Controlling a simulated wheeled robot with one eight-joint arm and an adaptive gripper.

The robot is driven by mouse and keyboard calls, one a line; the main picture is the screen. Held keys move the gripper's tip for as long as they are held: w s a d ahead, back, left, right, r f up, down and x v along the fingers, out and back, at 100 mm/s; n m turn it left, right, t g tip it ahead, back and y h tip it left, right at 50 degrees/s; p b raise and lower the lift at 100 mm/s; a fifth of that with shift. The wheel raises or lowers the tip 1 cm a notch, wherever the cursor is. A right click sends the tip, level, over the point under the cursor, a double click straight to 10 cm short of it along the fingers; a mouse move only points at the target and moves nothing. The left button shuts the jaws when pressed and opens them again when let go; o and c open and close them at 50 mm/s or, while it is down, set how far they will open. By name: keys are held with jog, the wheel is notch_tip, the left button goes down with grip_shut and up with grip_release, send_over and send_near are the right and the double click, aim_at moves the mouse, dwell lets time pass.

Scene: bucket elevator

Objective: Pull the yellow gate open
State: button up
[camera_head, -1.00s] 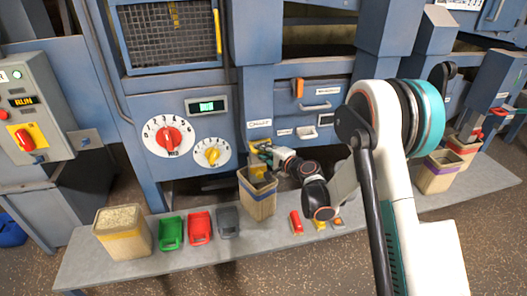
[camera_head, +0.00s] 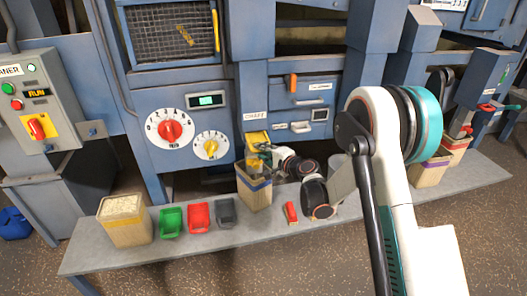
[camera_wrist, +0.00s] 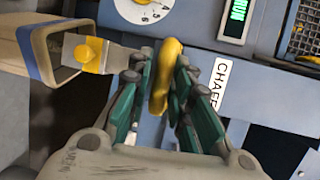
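The yellow gate (camera_head: 257,138) is under the CHAFF label on the blue machine. More of its yellow face shows above my gripper (camera_head: 264,149) in the head view. In the wrist view its yellow handle (camera_wrist: 164,78) lies between the green-padded fingers of my gripper (camera_wrist: 162,95), which look closed against both sides. Fingers and arm hide part of the gate. A tan bucket with a blue band (camera_head: 254,189) stands below it. In the wrist view the bucket (camera_wrist: 45,40) is at upper left, beside a grey spout with a yellow block (camera_wrist: 92,54).
A grey bench (camera_head: 180,252) runs along the front. It bears a grain-filled bucket (camera_head: 124,219), green (camera_head: 171,222), red (camera_head: 199,217) and dark grey (camera_head: 226,212) scoops, and a small red item (camera_head: 291,212). A control box (camera_head: 38,105) stands at left.

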jog(key=shift+o, duration=0.8)
jog(key=shift+a, duration=0.25)
jog(key=shift+s+d, duration=0.1)
jog(key=shift+d, duration=0.05)
jog(key=v, duration=1.1)
jog(key=shift+s+d, duration=0.3)
jog(key=shift+r, duration=0.1)
